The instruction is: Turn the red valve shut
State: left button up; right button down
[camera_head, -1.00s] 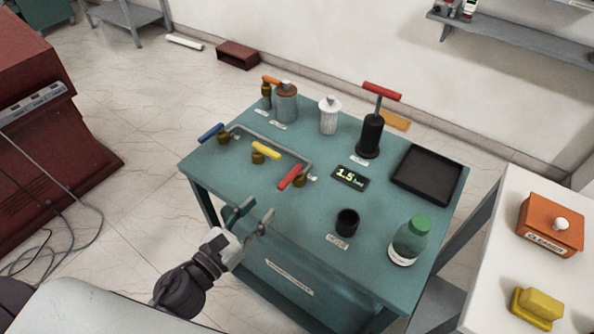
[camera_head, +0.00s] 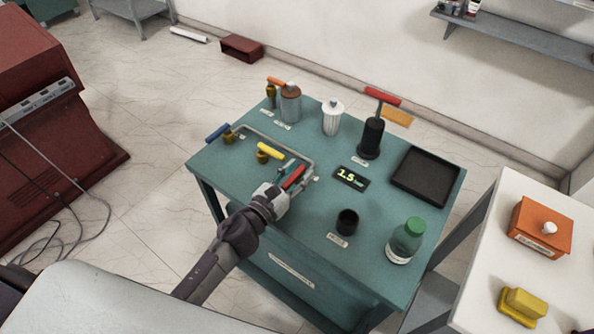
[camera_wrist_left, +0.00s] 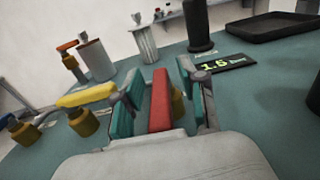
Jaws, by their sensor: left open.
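The red valve (camera_head: 293,177) has a red lever handle and sits on a pipe at the front middle of the green table (camera_head: 330,220). My left gripper (camera_head: 291,172) is at the red valve, its fingers on either side of the handle. In the left wrist view the red handle (camera_wrist_left: 160,102) stands between the open fingers (camera_wrist_left: 163,98), with a gap visible on the left side. My right gripper is not in view.
On the same pipe are a yellow valve (camera_head: 269,151) and a blue valve (camera_head: 217,132). A display (camera_head: 351,178) reads 1.5 to the right. A black cup (camera_head: 347,222), green-capped bottle (camera_head: 405,241), black tray (camera_head: 427,176) and red-handled pump (camera_head: 371,137) stand further right.

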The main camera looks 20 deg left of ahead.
pick_arm(q)
jog(key=shift+c, duration=0.2)
grip_shut()
